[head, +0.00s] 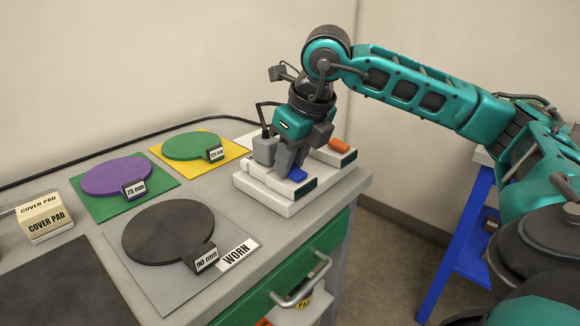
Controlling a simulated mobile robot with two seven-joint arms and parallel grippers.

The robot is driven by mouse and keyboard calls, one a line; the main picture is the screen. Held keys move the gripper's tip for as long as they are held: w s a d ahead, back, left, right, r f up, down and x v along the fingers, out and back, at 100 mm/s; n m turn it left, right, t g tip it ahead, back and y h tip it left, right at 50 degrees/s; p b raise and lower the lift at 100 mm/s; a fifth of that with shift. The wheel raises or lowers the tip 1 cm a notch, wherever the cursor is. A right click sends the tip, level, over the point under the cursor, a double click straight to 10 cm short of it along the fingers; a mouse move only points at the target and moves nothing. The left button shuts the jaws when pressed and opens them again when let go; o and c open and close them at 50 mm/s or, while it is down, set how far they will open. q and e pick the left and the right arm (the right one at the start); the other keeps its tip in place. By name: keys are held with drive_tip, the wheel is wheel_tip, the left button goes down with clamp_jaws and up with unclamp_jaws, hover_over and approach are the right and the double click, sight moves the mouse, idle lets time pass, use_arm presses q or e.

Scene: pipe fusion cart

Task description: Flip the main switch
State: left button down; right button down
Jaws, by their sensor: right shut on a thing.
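A white box-like unit (265,195) sits at the right end of the grey cart top. A blue piece (297,174) and an orange cylinder (340,145) show on its top; no label tells which is the main switch. My right gripper (287,170) points down onto the unit, its fingertips at the blue piece. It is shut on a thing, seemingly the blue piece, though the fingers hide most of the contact. A grey block (265,148) with a black cable stands just left of the fingers. My left gripper is not in view.
Purple (115,176), green (193,145) and black (165,232) discs with size tags lie on mats to the left. A "WORN" card (237,254) lies near the front. A cover pad box (43,217) stands far left. A green drawer (280,280) is below; a blue stand (465,235) is right.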

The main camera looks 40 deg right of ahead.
drive_tip(key=c, duration=1.3)
unclamp_jaws()
drive_tip(key=shift+c, duration=0.2)
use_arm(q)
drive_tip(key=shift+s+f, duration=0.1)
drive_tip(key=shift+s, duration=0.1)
use_arm(e)
drive_tip(key=o, duration=0.5)
drive_tip(key=shift+c, duration=0.2)
drive_tip(key=shift+r, duration=0.1)
use_arm(q)
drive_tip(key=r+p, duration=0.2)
drive_tip(key=p, duration=0.1)
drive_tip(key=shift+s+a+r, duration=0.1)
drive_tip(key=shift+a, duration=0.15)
use_arm(e)
drive_tip(key=v, duration=1.2)
drive_tip(key=shift+r, duration=0.4)
drive_tip(key=shift+s, duration=0.1)
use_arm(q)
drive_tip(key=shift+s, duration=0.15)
use_arm(e)
drive_tip(key=shift+s, duration=0.1)
